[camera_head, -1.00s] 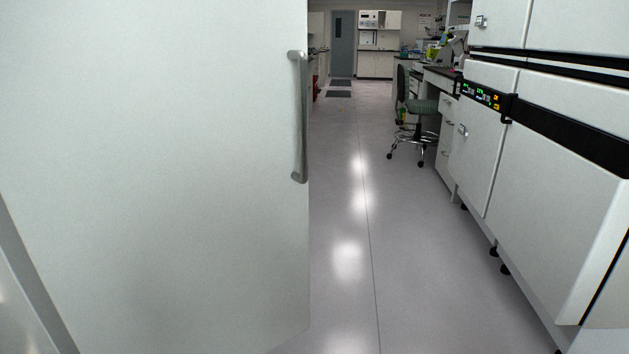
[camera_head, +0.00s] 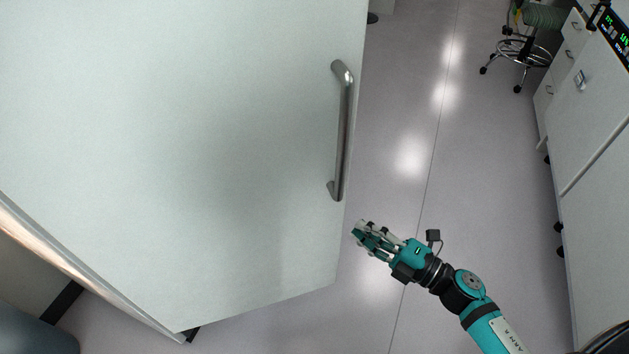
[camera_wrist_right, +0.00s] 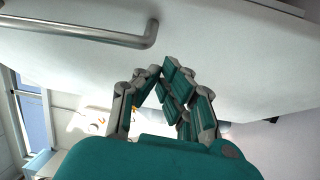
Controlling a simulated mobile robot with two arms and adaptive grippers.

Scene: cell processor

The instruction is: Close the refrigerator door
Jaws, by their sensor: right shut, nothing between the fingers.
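The white refrigerator door (camera_head: 200,140) stands open and fills the left half of the head view. A grey metal bar handle (camera_head: 343,135) is near its right edge. My right gripper (camera_head: 360,230) is shut and empty, below the handle and just right of the door's lower right edge. In the right wrist view the fingers (camera_wrist_right: 170,75) are together in front of the door (camera_wrist_right: 220,45). The handle (camera_wrist_right: 90,32) lies at upper left there, apart from the fingers. I cannot tell whether the fingertips touch the door. My left gripper is not in view.
White cabinets (camera_head: 595,130) line the right side. A stool with a chrome base (camera_head: 522,52) stands at the far upper right. The pale floor (camera_head: 440,180) between door and cabinets is clear. A metal-edged frame (camera_head: 85,265) runs along the door's lower left.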

